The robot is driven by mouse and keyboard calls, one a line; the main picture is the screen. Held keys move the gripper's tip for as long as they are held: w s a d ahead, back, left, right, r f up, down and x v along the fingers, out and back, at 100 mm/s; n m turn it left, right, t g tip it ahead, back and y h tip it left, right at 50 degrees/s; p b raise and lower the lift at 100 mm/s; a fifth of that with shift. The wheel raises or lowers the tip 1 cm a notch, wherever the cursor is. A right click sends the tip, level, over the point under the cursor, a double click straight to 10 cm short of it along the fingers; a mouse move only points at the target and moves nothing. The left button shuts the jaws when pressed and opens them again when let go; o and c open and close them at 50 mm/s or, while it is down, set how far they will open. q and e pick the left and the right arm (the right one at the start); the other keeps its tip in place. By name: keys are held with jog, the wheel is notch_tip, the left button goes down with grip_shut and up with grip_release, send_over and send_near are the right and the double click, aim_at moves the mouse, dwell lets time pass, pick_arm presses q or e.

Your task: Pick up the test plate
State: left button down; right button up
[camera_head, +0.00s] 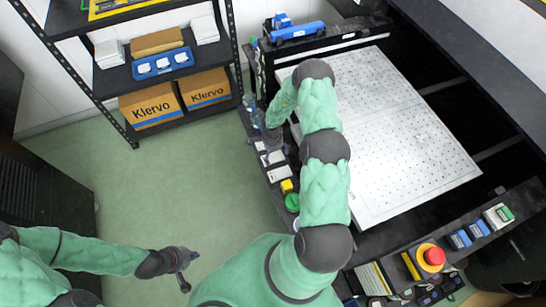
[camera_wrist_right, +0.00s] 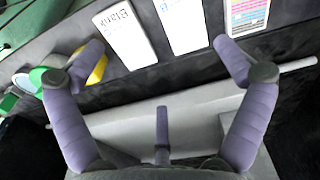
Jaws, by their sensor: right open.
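Three flat plates lie in a row in the right wrist view: a white one lettered "Blank" (camera_wrist_right: 124,36), a plainer white one (camera_wrist_right: 180,22) and one with coloured print (camera_wrist_right: 247,14). I cannot tell for sure which is the test plate. My right gripper (camera_wrist_right: 158,50) is open and empty, its fingers spread in front of the plates. In the head view my right gripper (camera_head: 273,142) hangs over the narrow side ledge, near white plates (camera_head: 279,173). My left gripper (camera_head: 184,268) is open and empty above the green floor, far from the plates.
A large perforated white bed (camera_head: 400,140) lies right of my right arm. A yellow item (camera_head: 287,187) and a green round item (camera_head: 292,202) sit on the ledge near the plates. A red button on yellow (camera_head: 433,257) is at lower right. A shelf with Klervo boxes (camera_head: 152,106) stands at upper left.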

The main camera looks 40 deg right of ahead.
jog(key=w+d+m, duration=0.2)
jog(key=d, duration=0.1)
jog(key=b, duration=0.1)
send_over(274, 160)
jog(key=shift+y, duration=0.3)
jog(key=f, duration=0.3)
jog(key=d+f, duration=0.1)
jog(key=f, duration=0.2)
jog(key=f+b, duration=0.1)
jog(key=f, duration=0.1)
jog(key=a+f+b, duration=0.1)
jog(key=f, duration=0.1)
jog(key=shift+w, duration=0.1)
jog(key=c, duration=1.1)
